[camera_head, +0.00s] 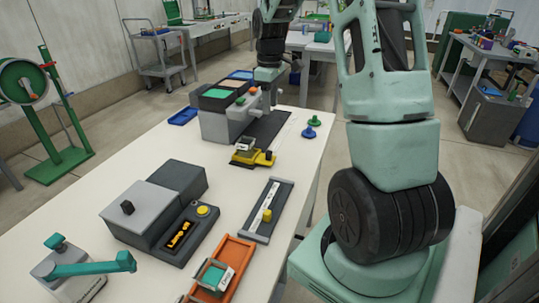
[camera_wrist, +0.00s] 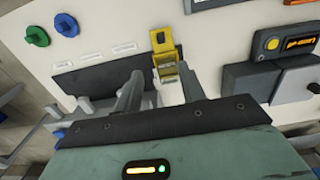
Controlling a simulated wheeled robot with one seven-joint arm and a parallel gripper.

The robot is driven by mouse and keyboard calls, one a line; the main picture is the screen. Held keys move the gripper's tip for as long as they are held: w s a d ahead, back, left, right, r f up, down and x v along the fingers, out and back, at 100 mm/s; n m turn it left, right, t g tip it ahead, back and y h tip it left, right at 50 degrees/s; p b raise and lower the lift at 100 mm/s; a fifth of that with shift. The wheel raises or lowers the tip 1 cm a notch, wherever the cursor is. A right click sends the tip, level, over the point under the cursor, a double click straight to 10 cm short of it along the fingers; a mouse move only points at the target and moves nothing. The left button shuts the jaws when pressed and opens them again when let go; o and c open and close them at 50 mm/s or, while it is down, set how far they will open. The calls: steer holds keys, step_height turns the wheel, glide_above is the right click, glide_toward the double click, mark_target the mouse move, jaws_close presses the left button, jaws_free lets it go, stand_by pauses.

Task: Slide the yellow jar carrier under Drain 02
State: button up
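The yellow jar carrier (camera_head: 264,160) lies on the white table at the near end of a dark strip (camera_head: 268,126), with a small jar (camera_head: 245,146) on it. In the wrist view the yellow carrier (camera_wrist: 162,42) shows just beyond my fingers. My gripper (camera_wrist: 160,88) is open, its two grey fingers apart with nothing clearly held between them. In the head view my gripper (camera_head: 264,92) hangs over the strip, beyond the carrier, beside the grey drain unit (camera_head: 213,127). The drain outlets are small and partly hidden, and I cannot read which is Drain 02.
Blue (camera_head: 314,121) and green (camera_head: 308,132) knobs stand right of the strip. Nearer are a grey-black box (camera_head: 150,208), a slide rail with a yellow block (camera_head: 267,215) and an orange tray (camera_head: 239,250). Bare table lies between the box and the carrier.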

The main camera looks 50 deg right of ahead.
mark_target(270, 151)
step_height(270, 151, down, 17)
steer(key=shift+a+f, duration=0.1)
stand_by(0.4)
jaws_close()
